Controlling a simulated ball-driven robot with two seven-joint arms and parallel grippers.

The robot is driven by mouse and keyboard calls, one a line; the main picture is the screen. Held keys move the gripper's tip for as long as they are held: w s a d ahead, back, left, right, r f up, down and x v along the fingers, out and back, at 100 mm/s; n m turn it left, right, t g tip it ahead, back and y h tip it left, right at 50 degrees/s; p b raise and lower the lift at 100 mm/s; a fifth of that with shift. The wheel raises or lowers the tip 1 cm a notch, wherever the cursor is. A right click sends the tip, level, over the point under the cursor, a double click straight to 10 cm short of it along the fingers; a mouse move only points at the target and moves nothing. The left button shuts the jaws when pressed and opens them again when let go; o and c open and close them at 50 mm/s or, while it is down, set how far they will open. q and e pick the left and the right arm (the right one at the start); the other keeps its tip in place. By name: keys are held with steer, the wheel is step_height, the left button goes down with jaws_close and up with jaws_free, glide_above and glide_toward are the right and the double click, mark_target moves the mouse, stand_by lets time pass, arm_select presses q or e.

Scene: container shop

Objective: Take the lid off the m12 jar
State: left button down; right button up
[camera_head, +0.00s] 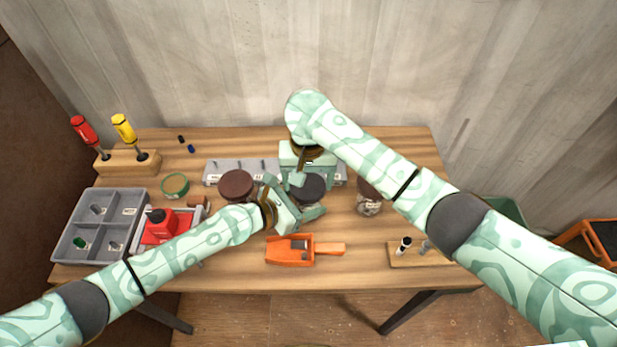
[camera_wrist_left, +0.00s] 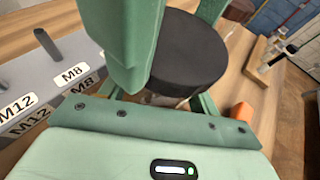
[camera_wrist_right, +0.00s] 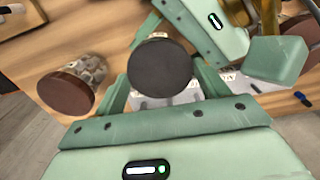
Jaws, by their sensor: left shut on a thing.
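A jar with a black lid (camera_head: 309,189) stands mid-table. The lid also shows in the left wrist view (camera_wrist_left: 188,55) and in the right wrist view (camera_wrist_right: 160,66). My left gripper (camera_head: 303,198) is shut on this jar from the left, its fingers on either side below the lid. My right gripper (camera_head: 311,178) is over the jar from behind, fingers apart on both sides of the lid; I see no clear grip. The lid sits level on the jar. The jar's label is hidden, so I cannot read M12 on it.
A brown-lidded jar (camera_head: 236,185) stands left, another jar (camera_head: 369,204) right. Behind is a grey rack (camera_wrist_left: 60,78) labelled M12 and M8. An orange scoop (camera_head: 290,250) lies in front. A grey divided tray (camera_head: 78,253) and red tool (camera_head: 160,225) are at left.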

arm_select(q)
steer(key=shift+a, duration=0.1)
arm_select(e)
steer(key=n, duration=0.6)
steer(key=shift+w+d+n, duration=0.1)
steer(key=shift+n, duration=0.2)
steer(key=n, duration=2.3)
steer(key=shift+r, duration=0.25)
arm_select(q)
steer(key=shift+f, duration=0.1)
arm_select(e)
steer(key=shift+r, duration=0.9)
